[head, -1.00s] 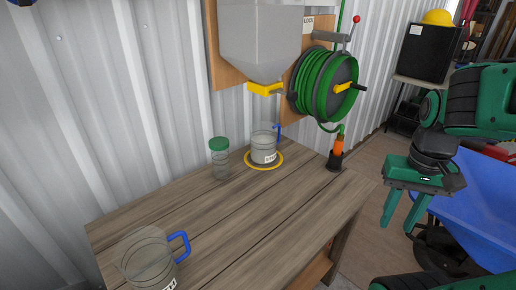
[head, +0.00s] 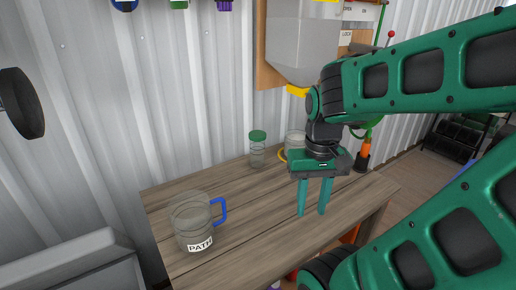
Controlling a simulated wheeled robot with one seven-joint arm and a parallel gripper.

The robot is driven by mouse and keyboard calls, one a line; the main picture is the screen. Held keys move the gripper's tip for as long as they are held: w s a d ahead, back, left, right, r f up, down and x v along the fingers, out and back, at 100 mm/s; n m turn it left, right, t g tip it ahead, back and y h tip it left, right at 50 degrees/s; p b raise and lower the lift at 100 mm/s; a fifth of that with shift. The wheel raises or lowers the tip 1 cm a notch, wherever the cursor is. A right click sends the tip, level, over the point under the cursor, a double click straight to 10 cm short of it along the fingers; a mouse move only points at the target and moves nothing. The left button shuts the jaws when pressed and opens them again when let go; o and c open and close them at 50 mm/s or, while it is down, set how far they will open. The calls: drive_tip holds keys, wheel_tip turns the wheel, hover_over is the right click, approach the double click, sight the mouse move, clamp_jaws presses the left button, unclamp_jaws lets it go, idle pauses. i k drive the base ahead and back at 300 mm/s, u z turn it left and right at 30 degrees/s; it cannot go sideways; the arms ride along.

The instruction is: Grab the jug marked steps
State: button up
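A clear jug (head: 295,138) stands upright at the back of the wooden table, on a yellow ring (head: 282,155). My gripper hides most of it, including its label. A second clear jug (head: 190,215) with a blue handle stands at the table's front left; its label reads PATH. My gripper (head: 312,212) points down over the table's right part, in front of the far jug in the picture. Its two teal fingers are apart with nothing between them, so it is open and empty.
A green-lidded jar (head: 257,150) stands left of the far jug. A grey hopper (head: 303,45) with a yellow spout hangs above that jug. An orange nozzle (head: 363,153) stands at the table's right end. The table's middle (head: 255,205) is clear.

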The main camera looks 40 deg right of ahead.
sight(295, 133)
drive_tip(key=u, duration=0.85)
drive_tip(key=k, duration=1.6)
drive_tip(key=z, duration=1.35)
drive_tip(key=i, duration=1.5)
